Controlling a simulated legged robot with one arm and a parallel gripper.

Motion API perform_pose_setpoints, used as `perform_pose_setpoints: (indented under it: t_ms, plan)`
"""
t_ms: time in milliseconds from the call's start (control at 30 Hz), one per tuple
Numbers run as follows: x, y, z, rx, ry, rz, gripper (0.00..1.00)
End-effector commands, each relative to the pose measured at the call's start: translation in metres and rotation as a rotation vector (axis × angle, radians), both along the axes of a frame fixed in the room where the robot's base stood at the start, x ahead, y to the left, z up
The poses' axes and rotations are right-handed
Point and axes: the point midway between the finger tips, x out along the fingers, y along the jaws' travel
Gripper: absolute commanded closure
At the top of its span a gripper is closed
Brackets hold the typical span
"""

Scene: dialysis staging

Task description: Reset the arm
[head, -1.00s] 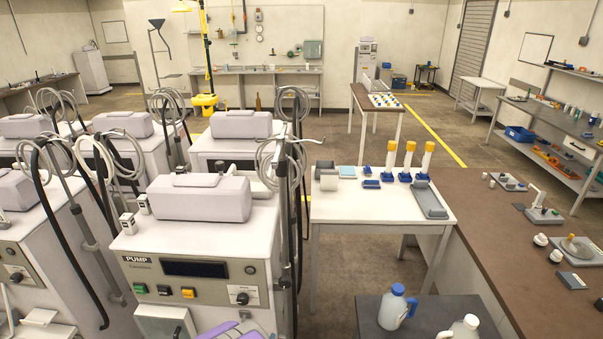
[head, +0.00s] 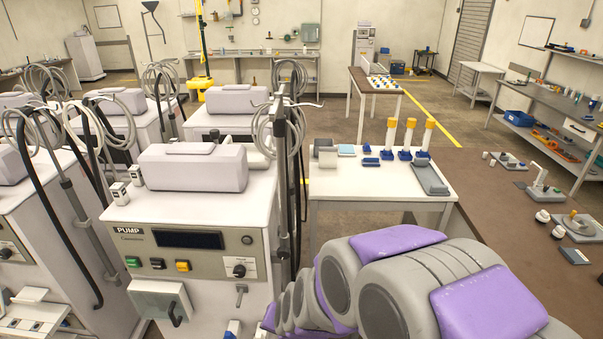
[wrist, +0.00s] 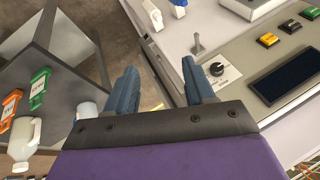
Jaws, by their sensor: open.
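My gripper (wrist: 160,90) is open and empty in the wrist view, its two blue-grey fingers apart. It hangs in front of the pump machine's panel, with the black knob (wrist: 217,69) just past the right finger. No object is between the fingers. In the head view my grey and purple arm fills the lower right, and my gripper does not show there. The pump machine (head: 188,210) stands left of my arm, with a dark display and green, black and yellow buttons.
A white table (head: 335,183) behind my arm carries yellow-capped tubes (head: 408,135) and a grey tray (head: 430,180). A brown counter (head: 500,215) is on the right. In the wrist view a dark cart (wrist: 50,75) and a white jug (wrist: 24,135) are at left.

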Motion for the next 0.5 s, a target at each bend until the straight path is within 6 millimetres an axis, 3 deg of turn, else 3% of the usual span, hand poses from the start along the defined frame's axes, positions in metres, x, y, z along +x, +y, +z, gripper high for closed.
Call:
perform_pose_setpoints:
  t_ms: [267,500]
  plan:
    - [-0.073,-0.069,0.032,-0.098,0.16,0.174,0.46]
    - [-0.159,-0.14,0.052,-0.219,0.333,0.266,0.46]
